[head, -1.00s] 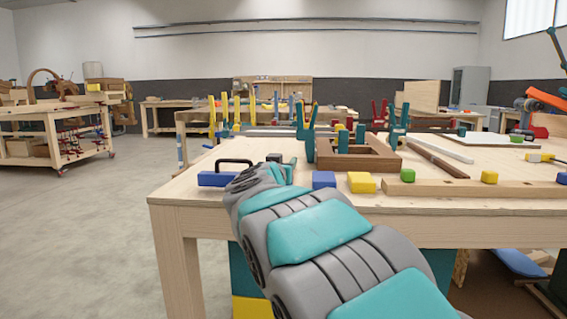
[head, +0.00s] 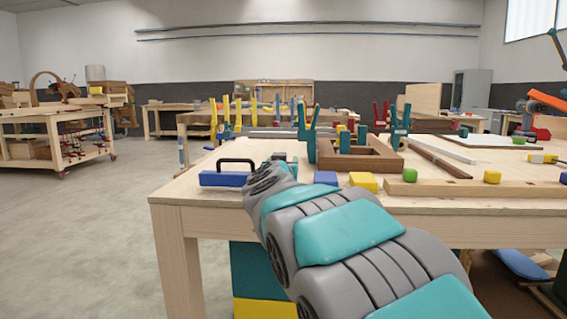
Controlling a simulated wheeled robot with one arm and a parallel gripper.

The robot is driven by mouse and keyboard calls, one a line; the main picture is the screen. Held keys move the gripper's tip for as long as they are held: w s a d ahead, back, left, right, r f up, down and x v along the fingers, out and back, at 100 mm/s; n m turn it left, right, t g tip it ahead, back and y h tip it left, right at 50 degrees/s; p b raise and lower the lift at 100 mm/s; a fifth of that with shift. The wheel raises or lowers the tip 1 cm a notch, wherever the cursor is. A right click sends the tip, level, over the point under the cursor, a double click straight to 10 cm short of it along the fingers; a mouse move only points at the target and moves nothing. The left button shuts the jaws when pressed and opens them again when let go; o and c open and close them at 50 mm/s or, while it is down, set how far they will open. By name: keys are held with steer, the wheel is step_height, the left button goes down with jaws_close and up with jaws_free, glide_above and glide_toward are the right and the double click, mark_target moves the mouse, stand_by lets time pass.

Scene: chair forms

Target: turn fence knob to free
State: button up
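A long wooden strip (head: 470,188), which looks like a fence, lies along the front right of the workbench. A green knob-like piece (head: 410,175), a yellow one (head: 492,177) and a blue one (head: 564,178) show along it. I cannot tell which is the fence knob or how it is turned. My grey and teal arm reaches in from the lower right over the bench's front edge. My gripper (head: 286,163) is at its far end, mostly hidden behind my wrist, left of the strip. Its fingers and anything between them cannot be made out.
A blue block with a black handle (head: 224,179) lies at the bench's (head: 180,200) front left corner. A blue block (head: 326,178) and a yellow block (head: 363,182) sit right of my wrist. Behind are a wooden frame (head: 372,160) and upright teal clamps (head: 307,135). Open floor lies left.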

steer(key=shift+o, duration=1.3)
steer(key=shift+s, duration=3.9)
